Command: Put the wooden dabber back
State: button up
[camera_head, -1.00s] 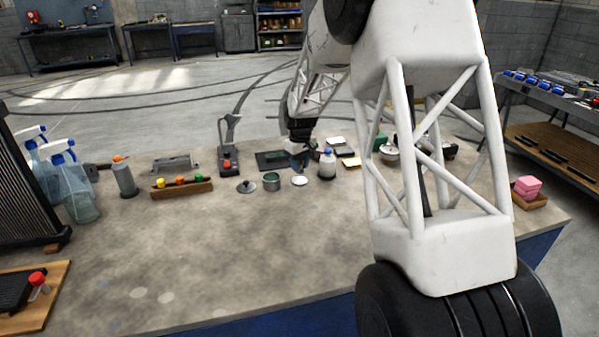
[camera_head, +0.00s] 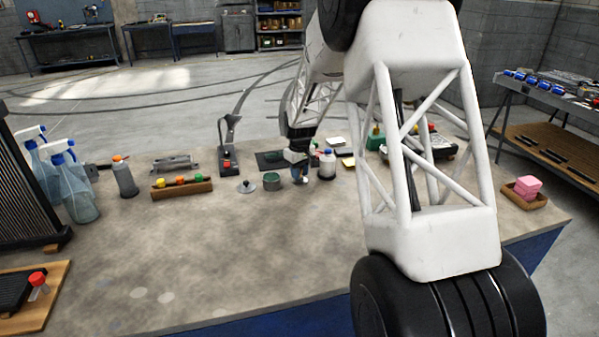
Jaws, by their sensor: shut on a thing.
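My gripper (camera_head: 301,177) is at the middle of the bench, seen small and from behind. It is low over the bench top, just right of an open green-grey tin (camera_head: 272,181) and left of a white bottle with a blue cap (camera_head: 327,164). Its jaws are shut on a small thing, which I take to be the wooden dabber. The dabber is mostly hidden by the jaws, and its tilt and any contact below cannot be told. A round lid with a knob (camera_head: 246,187) lies left of the tin.
A wooden rack (camera_head: 182,191) with coloured caps, a grey bottle (camera_head: 125,178) and spray bottles (camera_head: 77,195) stand left. A dark mat (camera_head: 270,158) lies behind my gripper. My arm hides part of the right side. The front of the bench (camera_head: 230,260) is clear.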

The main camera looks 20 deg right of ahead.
jog(key=shift+f, duration=0.1)
jog(key=o, duration=0.8)
jog(key=shift+o, duration=0.2)
notch_tip(320, 180, up, 12)
dwell(0.5)
dwell(0.5)
